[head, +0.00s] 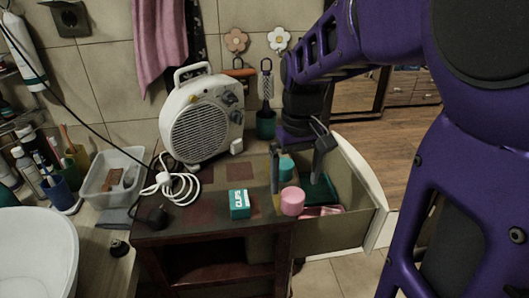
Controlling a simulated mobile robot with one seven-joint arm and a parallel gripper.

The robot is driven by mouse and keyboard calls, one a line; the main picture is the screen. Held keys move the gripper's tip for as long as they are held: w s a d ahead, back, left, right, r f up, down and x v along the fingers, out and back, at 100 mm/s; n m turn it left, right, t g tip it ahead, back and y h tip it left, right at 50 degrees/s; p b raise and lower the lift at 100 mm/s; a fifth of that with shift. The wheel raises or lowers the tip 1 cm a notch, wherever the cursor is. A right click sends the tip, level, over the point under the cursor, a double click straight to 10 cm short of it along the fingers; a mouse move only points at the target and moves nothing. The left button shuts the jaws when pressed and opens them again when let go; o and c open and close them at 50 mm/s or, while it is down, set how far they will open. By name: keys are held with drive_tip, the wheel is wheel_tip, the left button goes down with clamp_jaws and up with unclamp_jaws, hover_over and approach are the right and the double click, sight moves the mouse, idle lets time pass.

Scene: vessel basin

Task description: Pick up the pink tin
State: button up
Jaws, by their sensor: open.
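The pink tin (292,202) is a short round pink can near the right edge of the cabinet top, beside the open drawer; I cannot tell whether it stands on the cabinet or in the drawer. My gripper (297,182) points down over this area with its fingers apart. One finger is just left of and behind the tin, the other to its upper right. A teal round object (287,168) shows between the fingers, behind the tin. I cannot tell whether a finger touches the tin.
The open drawer (352,232) holds a dark green item (320,188) and a flat pink item (322,211). A teal clips box (239,203), a coiled white cable (178,185) and a white fan heater (202,118) occupy the cabinet top (205,222). A plastic bin (112,174) stands left.

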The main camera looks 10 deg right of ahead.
sight(293, 194)
drive_tip(key=shift+s+a+f+b, duration=0.15)
drive_tip(key=shift+f+b, duration=2.3)
drive_tip(key=shift+f, duration=0.2)
drive_tip(key=shift+r, duration=0.1)
drive_tip(key=shift+c, duration=0.2)
drive_tip(key=c, duration=1.4)
